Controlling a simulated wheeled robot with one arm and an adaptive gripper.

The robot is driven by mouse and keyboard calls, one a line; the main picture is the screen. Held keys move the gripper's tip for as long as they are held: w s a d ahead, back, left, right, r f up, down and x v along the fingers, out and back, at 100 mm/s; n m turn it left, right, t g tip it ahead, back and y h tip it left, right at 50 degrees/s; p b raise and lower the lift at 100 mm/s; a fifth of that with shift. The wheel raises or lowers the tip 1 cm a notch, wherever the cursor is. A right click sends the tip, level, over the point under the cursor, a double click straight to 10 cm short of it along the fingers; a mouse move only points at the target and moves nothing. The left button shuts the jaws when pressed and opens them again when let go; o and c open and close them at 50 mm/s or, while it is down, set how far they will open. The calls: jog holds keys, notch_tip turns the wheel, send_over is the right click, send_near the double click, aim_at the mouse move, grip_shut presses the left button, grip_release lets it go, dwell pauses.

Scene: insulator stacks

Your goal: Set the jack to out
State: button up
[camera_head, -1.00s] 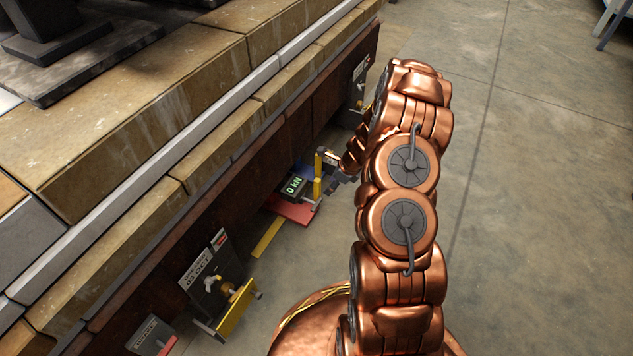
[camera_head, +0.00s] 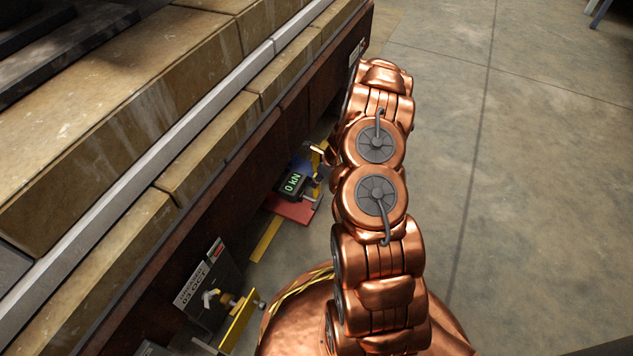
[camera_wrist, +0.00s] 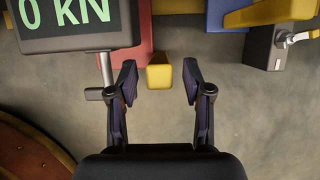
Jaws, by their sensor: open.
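The jack shows in the head view as a red base (camera_head: 292,212) with a dark box reading "0 kN" (camera_head: 291,185), low beside the wall. In the wrist view the readout box (camera_wrist: 75,25) is at top left. A yellow bar (camera_wrist: 160,76) points toward me from the red part (camera_wrist: 178,48). My gripper (camera_wrist: 160,84) is open, with the bar's end between its fingertips and a visible gap on each side. In the head view my arm mostly hides the gripper. I cannot tell which position the jack is set to.
A stepped block wall (camera_head: 160,125) runs along the left. In the wrist view, a grey box (camera_wrist: 266,48) with a small tap and another yellow bar (camera_wrist: 272,12) are at upper right. A grey labelled unit (camera_head: 205,285) stands nearer. Open concrete floor (camera_head: 540,190) lies right.

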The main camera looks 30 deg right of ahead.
jog(key=shift+w+a+f, duration=0.15)
jog(key=shift+w+f, duration=0.1)
jog(key=shift+f, duration=0.4)
jog(key=shift+c, duration=0.2)
grip_shut()
